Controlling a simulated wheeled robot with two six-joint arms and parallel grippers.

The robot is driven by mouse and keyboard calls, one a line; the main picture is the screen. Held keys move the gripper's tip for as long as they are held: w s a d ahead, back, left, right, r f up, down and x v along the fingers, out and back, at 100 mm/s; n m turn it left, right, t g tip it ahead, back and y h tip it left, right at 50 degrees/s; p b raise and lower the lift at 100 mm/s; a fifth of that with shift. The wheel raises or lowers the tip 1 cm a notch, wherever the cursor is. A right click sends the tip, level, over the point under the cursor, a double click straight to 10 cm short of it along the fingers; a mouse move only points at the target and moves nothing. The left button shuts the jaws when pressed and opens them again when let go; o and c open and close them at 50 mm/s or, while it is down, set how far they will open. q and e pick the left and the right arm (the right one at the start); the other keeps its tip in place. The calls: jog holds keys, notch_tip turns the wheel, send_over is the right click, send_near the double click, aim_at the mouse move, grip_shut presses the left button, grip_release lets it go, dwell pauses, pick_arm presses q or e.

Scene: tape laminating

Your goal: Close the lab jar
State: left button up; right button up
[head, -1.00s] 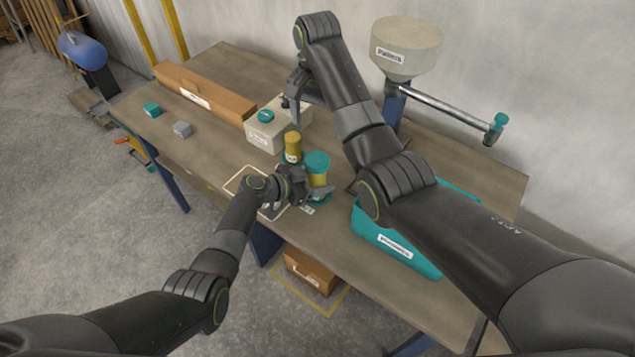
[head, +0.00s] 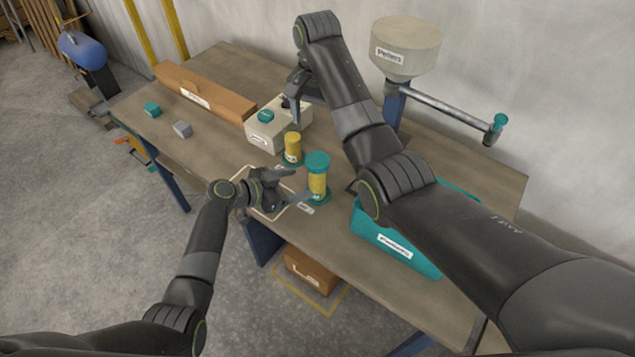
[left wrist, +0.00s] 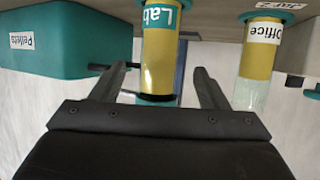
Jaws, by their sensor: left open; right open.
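The lab jar (head: 317,183) stands upright on a teal base on the table, yellow inside, with a teal lid (head: 317,160) on its top. How tightly the lid sits I cannot tell. In the left wrist view, which is upside down, the jar (left wrist: 160,55) shows its "Lab" label, and its lid (left wrist: 157,100) lies between the fingers in the picture. My left gripper (head: 297,185) is open just left of the jar and appears clear of it. My right gripper (head: 291,108) is open above the white box, partly hidden by its own arm.
The office jar (left wrist: 262,60) stands beside the lab jar, with no lid visible. A white box (head: 265,137) with a teal round piece is behind. A teal pellets bin (head: 395,250) is at right. A long cardboard box (head: 205,95) and small blocks lie left.

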pick_arm(q)
jog(key=b+v, duration=0.1)
jog(key=v, duration=0.9)
jog(key=shift+f, duration=0.1)
jog(key=shift+a, duration=0.1)
